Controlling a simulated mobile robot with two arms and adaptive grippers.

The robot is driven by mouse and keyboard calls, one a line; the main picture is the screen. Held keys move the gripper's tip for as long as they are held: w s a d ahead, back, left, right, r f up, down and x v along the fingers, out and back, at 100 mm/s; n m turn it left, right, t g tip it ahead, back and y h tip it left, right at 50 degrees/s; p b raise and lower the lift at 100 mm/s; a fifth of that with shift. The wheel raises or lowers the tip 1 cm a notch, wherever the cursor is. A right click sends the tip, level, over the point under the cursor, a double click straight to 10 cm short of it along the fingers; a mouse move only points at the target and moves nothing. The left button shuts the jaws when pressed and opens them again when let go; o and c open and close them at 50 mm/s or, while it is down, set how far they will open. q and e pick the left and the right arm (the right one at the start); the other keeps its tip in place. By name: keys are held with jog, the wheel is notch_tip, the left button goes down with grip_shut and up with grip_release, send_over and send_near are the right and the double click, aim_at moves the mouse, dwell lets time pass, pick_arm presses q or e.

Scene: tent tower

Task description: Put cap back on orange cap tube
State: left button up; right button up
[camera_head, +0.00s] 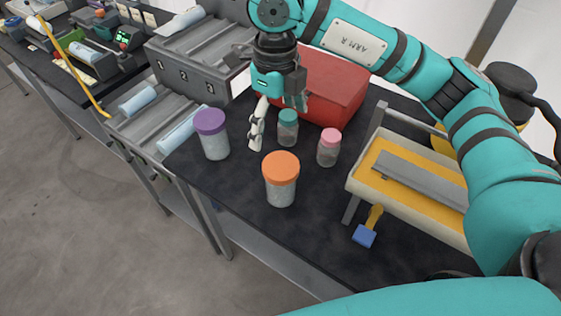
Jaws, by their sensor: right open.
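The tube with the orange cap (281,167) stands upright at the front of the black table; its clear body (280,193) shows below the cap. The cap sits over the tube's top; I cannot tell whether it is screwed tight. My right gripper (277,125) is open and points down, behind the orange cap tube and apart from it. One pale finger hangs left of the teal cap tube (288,128); the other is partly hidden near that tube's cap. I cannot tell whether they touch. My left gripper is not in view.
A purple cap tube (212,135) stands left and a pink cap tube (329,148) right. A red box (335,85) lies behind. A yellow-lined tray (365,185) on a stand is at the right, with a blue block (364,236) below. Grey numbered bins (190,75) stand at the left.

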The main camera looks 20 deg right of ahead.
aim_at(281, 165)
notch_tip(281, 165, down, 4)
jog(key=shift+s+r+p, duration=0.1)
jog(key=shift+r+p, duration=0.1)
jog(key=shift+p, duration=0.4)
notch_tip(281, 165, down, 3)
jog(key=shift+r+p, duration=0.15)
jog(key=shift+p, duration=0.2)
jog(key=shift+f, duration=0.5)
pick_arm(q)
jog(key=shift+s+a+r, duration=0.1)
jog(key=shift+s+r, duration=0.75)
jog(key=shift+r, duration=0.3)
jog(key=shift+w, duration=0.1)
pick_arm(e)
jog(key=shift+f, duration=0.1)
jog(key=f+p, duration=0.2)
jog(key=f, duration=0.1)
jog(key=f+p, duration=0.1)
jog(key=shift+s+d+f, duration=0.15)
jog(key=shift+d+f, duration=0.05)
jog(key=shift+d, duration=0.2)
jog(key=shift+f, duration=0.25)
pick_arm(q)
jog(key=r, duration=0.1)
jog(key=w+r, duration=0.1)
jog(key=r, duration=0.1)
pick_arm(e)
jog(key=shift+a, duration=0.1)
